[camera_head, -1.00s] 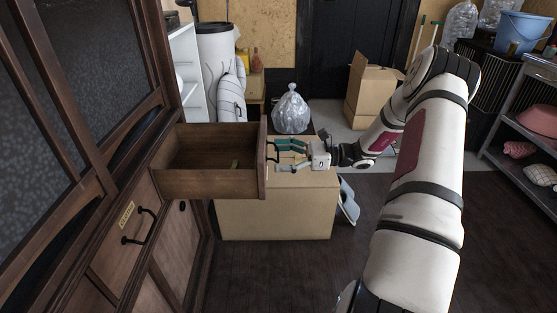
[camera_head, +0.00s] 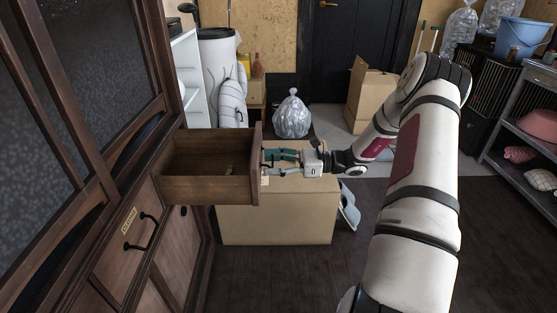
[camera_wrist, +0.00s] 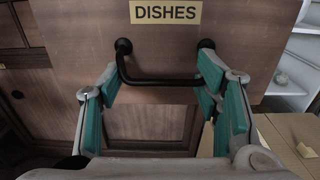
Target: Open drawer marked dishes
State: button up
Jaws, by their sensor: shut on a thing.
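The drawer marked DISHES (camera_head: 212,188) stands well out from the dark wooden cabinet in the head view, its inside showing. In the wrist view the yellow DISHES label (camera_wrist: 166,12) is on the wooden drawer front (camera_wrist: 160,40), above a black bar handle (camera_wrist: 160,81). My gripper (camera_head: 272,162) is at the drawer's outer face. In the wrist view its green-padded fingers (camera_wrist: 160,88) are at the two ends of the handle, shut on it. The exact contact is partly hidden.
A second labelled drawer (camera_head: 124,258) with a black handle is closed, nearer in the cabinet. A cardboard box (camera_head: 280,222) stands below my gripper and the open drawer. A bag of clear plastic (camera_head: 292,117) is behind. Dark floor (camera_head: 300,275) is clear in front.

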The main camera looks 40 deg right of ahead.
jog(key=shift+w+a+r+p, duration=0.15)
jog(key=shift+w+a+p, duration=0.2)
jog(key=shift+w, duration=0.3)
jog(key=shift+c, duration=0.5)
jog(key=o, duration=2)
jog(key=shift+d, duration=0.15)
jog(key=shift+c, duration=0.2)
jog(key=v, duration=1.2)
jog(key=shift+s, duration=0.15)
